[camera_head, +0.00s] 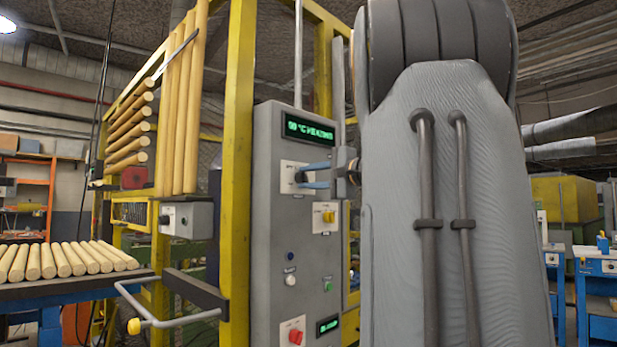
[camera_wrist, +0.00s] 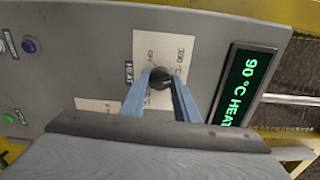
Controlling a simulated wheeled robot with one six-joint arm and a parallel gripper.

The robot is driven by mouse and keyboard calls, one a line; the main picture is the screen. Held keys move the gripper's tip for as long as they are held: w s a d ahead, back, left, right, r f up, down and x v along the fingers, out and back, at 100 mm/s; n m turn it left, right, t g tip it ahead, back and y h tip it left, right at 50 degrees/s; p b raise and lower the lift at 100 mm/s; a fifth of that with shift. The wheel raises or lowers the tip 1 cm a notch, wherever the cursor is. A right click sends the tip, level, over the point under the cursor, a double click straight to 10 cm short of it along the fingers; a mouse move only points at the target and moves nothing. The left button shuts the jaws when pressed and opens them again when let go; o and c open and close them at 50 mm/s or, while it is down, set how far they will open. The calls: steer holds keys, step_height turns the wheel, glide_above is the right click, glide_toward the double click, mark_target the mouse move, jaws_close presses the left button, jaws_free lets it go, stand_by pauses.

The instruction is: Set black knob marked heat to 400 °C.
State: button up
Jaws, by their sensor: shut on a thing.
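The black knob (camera_wrist: 160,77) sits on a white plate (camera_wrist: 150,48) on the grey control panel, beside a HEAT label. Plate markings OFF and what looks like 200 °C or 300 °C are partly visible in the wrist view. My gripper (camera_wrist: 163,88) has its two blue fingers shut on the knob, one on each side. In the head view my gripper (camera_head: 312,177) reaches the plate from the right and hides the knob. The green display (camera_wrist: 247,85) reads 90 °C HEAT, its end cut off; it also shows in the head view (camera_head: 309,130).
Below on the panel are a yellow knob (camera_head: 328,217), a blue button (camera_head: 290,256), a white button (camera_head: 291,280), a green button (camera_head: 327,286) and a red knob (camera_head: 295,336). A yellow post (camera_head: 239,150) stands left of the panel. A grey bar handle (camera_head: 180,318) juts out at lower left.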

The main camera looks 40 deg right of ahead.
steer(key=m+p, duration=0.1)
steer(key=m, duration=0.2)
steer(key=shift+m, duration=0.3)
steer(key=m+p, duration=0.2)
steer(key=m, duration=0.1)
steer(key=shift+m+p, duration=0.3)
steer(key=shift+m, duration=0.1)
steer(key=m+p, duration=0.2)
steer(key=m, duration=0.1)
steer(key=shift+m+p, duration=0.3)
steer(key=shift+p, duration=0.1)
steer(key=m+p, duration=0.3)
steer(key=shift+m, duration=0.3)
steer(key=m+p, duration=0.3)
steer(key=shift+a+r+m, duration=0.1)
steer(key=shift+m, duration=0.2)
steer(key=m+p, duration=0.3)
steer(key=p, duration=0.1)
steer(key=shift+m, duration=0.4)
steer(key=m+p, duration=0.4)
steer(key=shift+p, duration=0.35)
steer(key=shift+m+p, duration=1.1)
steer(key=shift+p, duration=0.05)
steer(key=shift+f, duration=0.2)
